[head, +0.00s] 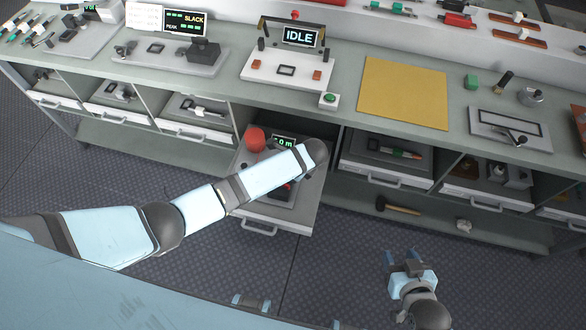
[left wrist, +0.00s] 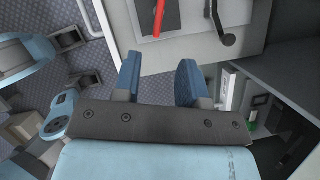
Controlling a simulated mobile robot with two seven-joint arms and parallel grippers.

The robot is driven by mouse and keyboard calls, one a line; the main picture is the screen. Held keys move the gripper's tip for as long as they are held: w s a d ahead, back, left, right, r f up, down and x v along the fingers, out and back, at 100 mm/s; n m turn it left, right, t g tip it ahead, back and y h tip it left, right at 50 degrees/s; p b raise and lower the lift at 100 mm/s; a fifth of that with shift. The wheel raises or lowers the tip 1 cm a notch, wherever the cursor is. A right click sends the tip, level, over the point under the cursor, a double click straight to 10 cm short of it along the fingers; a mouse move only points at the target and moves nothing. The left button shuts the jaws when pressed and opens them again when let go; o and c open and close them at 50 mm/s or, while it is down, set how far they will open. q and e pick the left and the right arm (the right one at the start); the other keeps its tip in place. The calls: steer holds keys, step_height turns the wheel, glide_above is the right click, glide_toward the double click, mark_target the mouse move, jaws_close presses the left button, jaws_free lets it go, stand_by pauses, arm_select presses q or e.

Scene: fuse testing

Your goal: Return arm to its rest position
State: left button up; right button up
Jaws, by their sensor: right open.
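My left arm (head: 225,195) reaches in from the left across the open drawer (head: 262,220) under the bench. Its gripper is hidden in the head view behind the end of the arm. In the left wrist view my left gripper (left wrist: 160,80) has its two blue fingers apart with nothing between them, near the edge of a light grey panel (left wrist: 185,45) that carries a red part and a dark handle. My right gripper (head: 402,258) hangs low at the right over the floor, in front of the bench. It is open and empty.
The open drawer sticks out from the bench and holds a red round thing (head: 254,138) and a device with a green display (head: 283,141). The bench top (head: 345,105) bears a tester reading IDLE (head: 298,37) and a yellow mat (head: 405,92). Floor is clear around my right gripper.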

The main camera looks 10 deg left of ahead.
arm_select(q)
steer(key=shift+s, duration=0.1)
steer(key=s+d+f+n+t+h, duration=0.1)
steer(key=s+d+n+h, duration=0.1)
steer(key=s+n+h, duration=0.3)
steer(key=s+d+f+n+t+h, duration=0.1)
steer(key=s+d+n, duration=0.1)
steer(key=s, duration=0.4)
steer(key=s+a+r+n+t+h, duration=0.1)
steer(key=s+a+r+n+t, duration=0.6)
steer(key=s+a+r+n, duration=0.4)
steer(key=shift+s+a+r+n+p, duration=0.25)
steer(key=shift+a+r+n+p, duration=0.1)
steer(key=shift+a+n, duration=0.35)
